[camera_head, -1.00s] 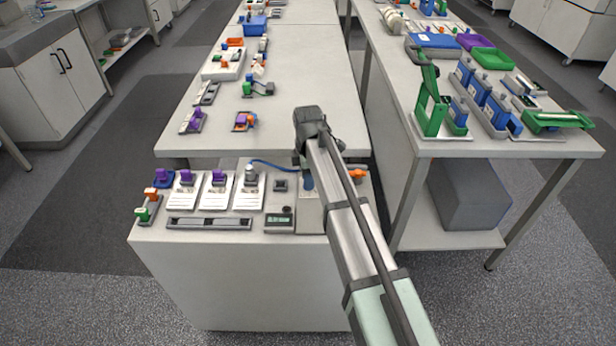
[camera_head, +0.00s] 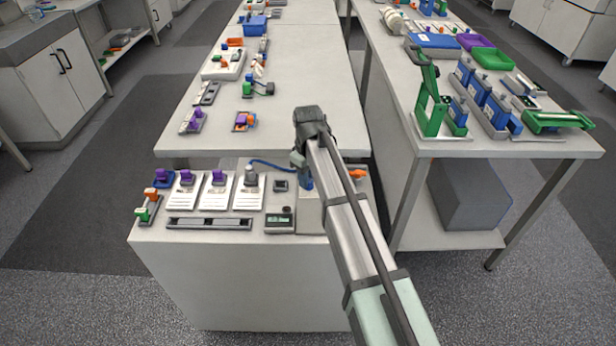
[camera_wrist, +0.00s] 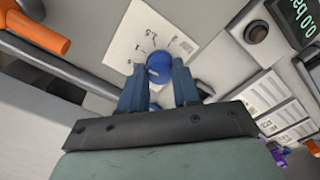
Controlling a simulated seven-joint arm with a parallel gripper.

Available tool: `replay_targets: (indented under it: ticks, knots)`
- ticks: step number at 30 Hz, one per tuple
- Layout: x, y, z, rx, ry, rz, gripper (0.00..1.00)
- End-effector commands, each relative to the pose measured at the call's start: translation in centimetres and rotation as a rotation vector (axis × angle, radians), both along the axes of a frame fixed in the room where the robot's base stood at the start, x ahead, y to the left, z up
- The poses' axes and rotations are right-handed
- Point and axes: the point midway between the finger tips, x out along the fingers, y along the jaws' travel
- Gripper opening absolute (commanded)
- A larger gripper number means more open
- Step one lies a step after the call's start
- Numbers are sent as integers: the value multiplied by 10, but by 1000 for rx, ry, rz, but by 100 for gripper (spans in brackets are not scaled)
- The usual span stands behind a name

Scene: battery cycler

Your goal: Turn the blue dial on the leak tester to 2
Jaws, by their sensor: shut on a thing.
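The blue dial (camera_wrist: 159,68) shows in the wrist view, on a pale plate (camera_wrist: 128,36) with printed numbers and tick marks around it. A "2.5" mark is readable up and left of the dial; the other numbers are too small to read surely. My gripper (camera_wrist: 160,80) has its two blue fingers on either side of the dial, shut on it. In the head view my gripper's end (camera_head: 306,182) is over the pale box at the right of the front bench, and my arm hides most of the dial there.
An orange handle (camera_wrist: 38,28) is at the wrist view's upper left. A dark round button (camera_wrist: 256,32) and a display reading "0.0 bar" (camera_wrist: 300,18) are at the upper right. In the head view, white cards with purple-topped parts (camera_head: 218,190) stand to the left.

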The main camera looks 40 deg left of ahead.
Motion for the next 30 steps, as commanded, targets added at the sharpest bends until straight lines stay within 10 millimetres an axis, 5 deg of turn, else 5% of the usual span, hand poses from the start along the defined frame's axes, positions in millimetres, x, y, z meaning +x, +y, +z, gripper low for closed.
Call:
replay_targets:
  ticks: [30]
  knots:
    - [0, 0, 0, -1, -1, -966, 1]
